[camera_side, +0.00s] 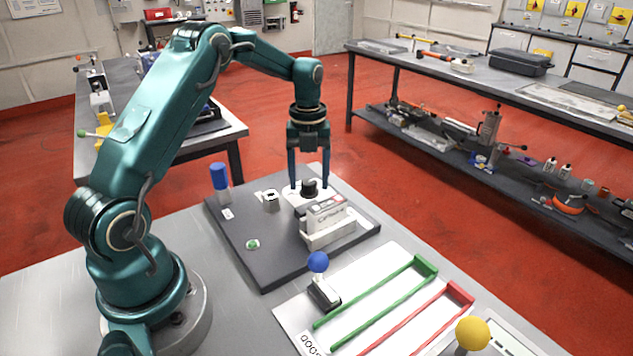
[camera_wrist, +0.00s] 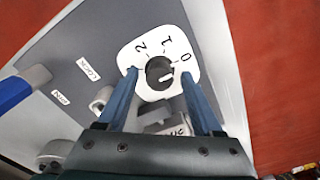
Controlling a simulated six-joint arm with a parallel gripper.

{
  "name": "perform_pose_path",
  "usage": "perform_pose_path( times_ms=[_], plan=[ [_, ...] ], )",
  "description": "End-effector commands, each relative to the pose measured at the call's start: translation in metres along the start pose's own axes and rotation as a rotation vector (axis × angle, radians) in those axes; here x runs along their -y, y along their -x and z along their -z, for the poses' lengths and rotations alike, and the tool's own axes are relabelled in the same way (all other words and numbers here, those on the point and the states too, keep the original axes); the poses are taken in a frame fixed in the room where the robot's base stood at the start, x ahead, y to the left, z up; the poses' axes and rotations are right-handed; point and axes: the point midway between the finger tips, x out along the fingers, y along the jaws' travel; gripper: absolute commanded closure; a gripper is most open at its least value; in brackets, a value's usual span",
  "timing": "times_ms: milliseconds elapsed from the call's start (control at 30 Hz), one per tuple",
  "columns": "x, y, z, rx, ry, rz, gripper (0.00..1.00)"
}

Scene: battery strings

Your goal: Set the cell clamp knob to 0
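The cell clamp knob (camera_side: 309,187) is a black round knob on a white dial plate (camera_wrist: 140,60). In the wrist view the knob (camera_wrist: 158,69) has a pale mark on its lower right side. The dial shows 0 at right, then 1 and 2 going left, with a further mark partly hidden by the left finger. The pale mark does not line up clearly with any number. My gripper (camera_side: 309,181) points down over the dial. Its blue fingers (camera_wrist: 159,75) are apart, one on each side of the knob, with visible gaps. It is open and empty.
A grey and white block in a white holder (camera_side: 328,222) stands close in front of the knob. A blue-topped post (camera_side: 219,180) and a small white fixture (camera_side: 271,200) stand to the left on the dark board (camera_side: 275,270). Green and red rails (camera_side: 385,300) lie nearer the camera.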

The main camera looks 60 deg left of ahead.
Motion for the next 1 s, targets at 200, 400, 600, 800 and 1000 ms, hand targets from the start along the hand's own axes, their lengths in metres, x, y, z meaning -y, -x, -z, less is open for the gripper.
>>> perform_pose_path(
  times_ms=[200, 400, 600, 800, 1000],
  plan=[
    [0.0, 0.006, 0.0, 0.001, 0.001, 0.0, 0.32],
    [0.0, 0.021, 0.0, 0.001, 0.001, 0.0, 0.32],
    [0.0, 0.033, 0.0, 0.001, 0.001, 0.0, 0.32],
    [0.0, 0.035, 0.0, -0.001, 0.001, -0.001, 0.32],
    [0.0, 0.035, 0.0, -0.001, 0.001, -0.001, 0.32]
  ],
)
